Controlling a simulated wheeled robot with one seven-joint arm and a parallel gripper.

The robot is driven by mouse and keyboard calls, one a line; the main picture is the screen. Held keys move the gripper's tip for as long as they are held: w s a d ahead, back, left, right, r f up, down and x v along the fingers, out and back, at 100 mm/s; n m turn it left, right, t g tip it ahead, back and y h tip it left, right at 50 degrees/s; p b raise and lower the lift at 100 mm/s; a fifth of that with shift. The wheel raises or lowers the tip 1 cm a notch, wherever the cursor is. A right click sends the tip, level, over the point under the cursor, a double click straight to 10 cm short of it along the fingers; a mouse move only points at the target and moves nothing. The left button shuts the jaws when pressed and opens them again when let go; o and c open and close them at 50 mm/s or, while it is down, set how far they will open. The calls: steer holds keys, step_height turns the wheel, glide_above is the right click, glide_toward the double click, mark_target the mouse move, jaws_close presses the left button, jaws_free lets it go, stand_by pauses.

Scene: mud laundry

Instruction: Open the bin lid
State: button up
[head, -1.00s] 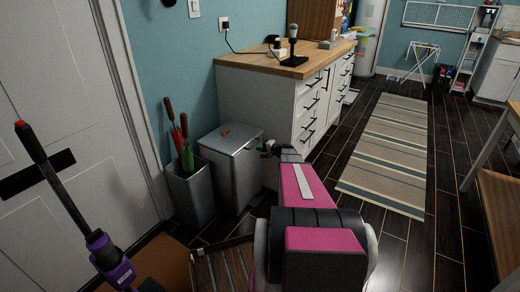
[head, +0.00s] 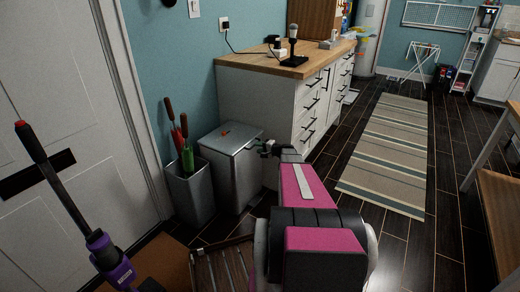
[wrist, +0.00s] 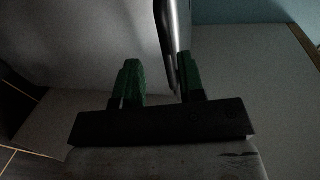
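The bin (head: 235,180) is a grey metal box standing against the cabinet's end. Its flat lid (head: 232,141) looks shut, with a small red mark or object on top. My gripper (head: 264,147) is at the lid's right front edge. In the wrist view, my gripper (wrist: 160,85) has its two green fingertips spread apart. A shiny metal edge, seemingly the lid's rim (wrist: 170,40), shows between them, closer to the right fingertip. I cannot tell if either finger touches it.
A smaller grey container (head: 190,195) with red- and green-handled tools stands left of the bin. A white cabinet (head: 310,105) with a wooden top stands close behind. A slatted wooden item (head: 222,268) lies in front. The striped rug (head: 388,150) is clear.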

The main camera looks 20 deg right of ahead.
steer(key=f+v, duration=0.1)
steer(key=v, duration=1.4)
